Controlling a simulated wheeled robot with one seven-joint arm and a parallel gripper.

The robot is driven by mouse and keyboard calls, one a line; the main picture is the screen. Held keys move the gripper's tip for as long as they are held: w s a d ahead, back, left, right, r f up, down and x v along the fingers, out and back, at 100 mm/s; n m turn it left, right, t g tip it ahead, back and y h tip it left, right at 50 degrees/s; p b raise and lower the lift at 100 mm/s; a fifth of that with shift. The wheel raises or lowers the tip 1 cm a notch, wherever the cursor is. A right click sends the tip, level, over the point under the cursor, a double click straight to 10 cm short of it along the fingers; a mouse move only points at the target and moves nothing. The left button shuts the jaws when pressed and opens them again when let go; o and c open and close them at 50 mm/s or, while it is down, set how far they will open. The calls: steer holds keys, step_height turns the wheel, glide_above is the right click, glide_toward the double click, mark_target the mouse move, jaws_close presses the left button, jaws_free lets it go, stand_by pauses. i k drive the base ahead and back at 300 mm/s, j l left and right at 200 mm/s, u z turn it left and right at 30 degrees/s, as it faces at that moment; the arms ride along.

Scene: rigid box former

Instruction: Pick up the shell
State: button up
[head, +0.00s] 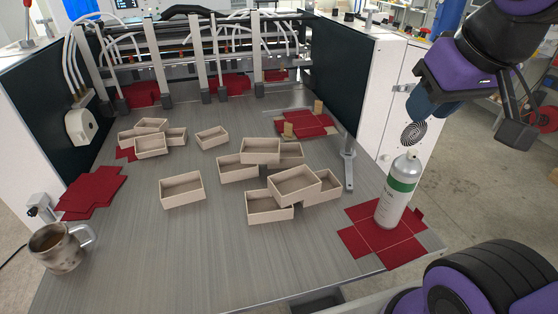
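Several open beige box shells lie on the grey table, and I cannot tell which one the task means. A single shell (182,191) sits at the front left of the middle. Another (212,137) stands alone farther back. A tilted shell (295,185) rests on others in the right cluster, beside another raised shell (260,150). A further group (150,146) is at the back left. My gripper (476,120) hangs at the upper right, beyond the table's right side, far from the shells. Its fingers look spread, with nothing seen between them.
A white and green spray can (398,190) stands on a red flat blank (354,243) at the right front. A mug (59,248) is at the left front. The front middle of the table is clear.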

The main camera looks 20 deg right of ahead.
mark_target(288, 187)
steer(key=l+u, duration=0.25)
steer(key=l, duration=0.35)
steer(key=k+l+u, duration=0.1)
steer(key=l+u, duration=0.15)
steer(key=l, duration=0.35)
steer(key=k+l+u, duration=0.1)
steer(key=l+u, duration=0.15)
steer(key=l, duration=0.35)
